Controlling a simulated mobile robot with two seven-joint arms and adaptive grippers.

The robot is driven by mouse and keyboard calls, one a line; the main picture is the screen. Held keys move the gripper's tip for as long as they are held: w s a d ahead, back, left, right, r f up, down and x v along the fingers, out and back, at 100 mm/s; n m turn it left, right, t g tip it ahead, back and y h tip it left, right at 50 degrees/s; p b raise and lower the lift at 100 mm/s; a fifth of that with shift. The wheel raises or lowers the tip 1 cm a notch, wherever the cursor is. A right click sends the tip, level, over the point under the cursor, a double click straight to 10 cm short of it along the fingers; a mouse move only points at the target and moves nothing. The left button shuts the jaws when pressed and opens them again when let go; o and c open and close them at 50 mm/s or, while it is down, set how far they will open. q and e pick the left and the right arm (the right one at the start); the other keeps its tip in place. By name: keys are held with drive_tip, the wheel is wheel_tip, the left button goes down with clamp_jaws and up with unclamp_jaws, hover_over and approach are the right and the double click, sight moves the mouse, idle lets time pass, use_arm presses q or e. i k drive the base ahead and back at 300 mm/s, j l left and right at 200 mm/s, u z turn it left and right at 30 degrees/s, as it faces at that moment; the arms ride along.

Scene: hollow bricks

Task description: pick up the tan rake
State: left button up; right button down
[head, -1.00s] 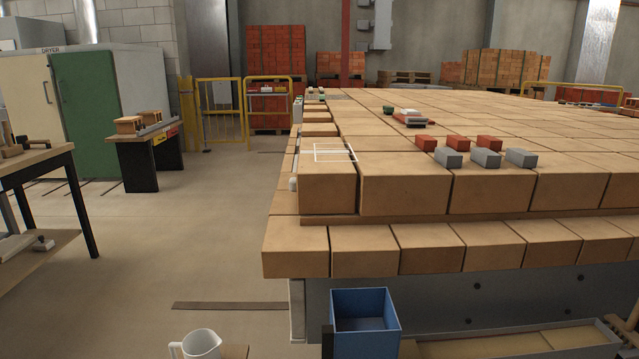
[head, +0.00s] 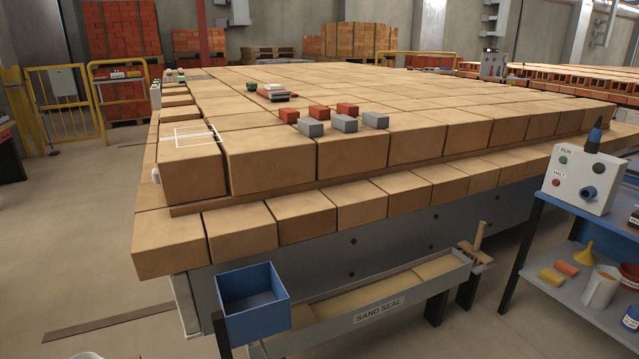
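A tan wooden tool (head: 478,244), which looks like the rake, is at the right end of the long grey trough labelled SAND SEAL (head: 390,300). Its handle sticks up and leans slightly right, and its wide head rests at the trough's end. Neither of my grippers shows in the head view.
A large stack of tan bricks (head: 290,215) fills the middle above the trough. A blue open box (head: 252,305) hangs at the trough's left end. At right stands a blue bench (head: 545,285) with a RUN/HALT control box (head: 582,180). Floor is open at left.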

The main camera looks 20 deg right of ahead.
sight(473, 252)
drive_tip(key=z, duration=1.7)
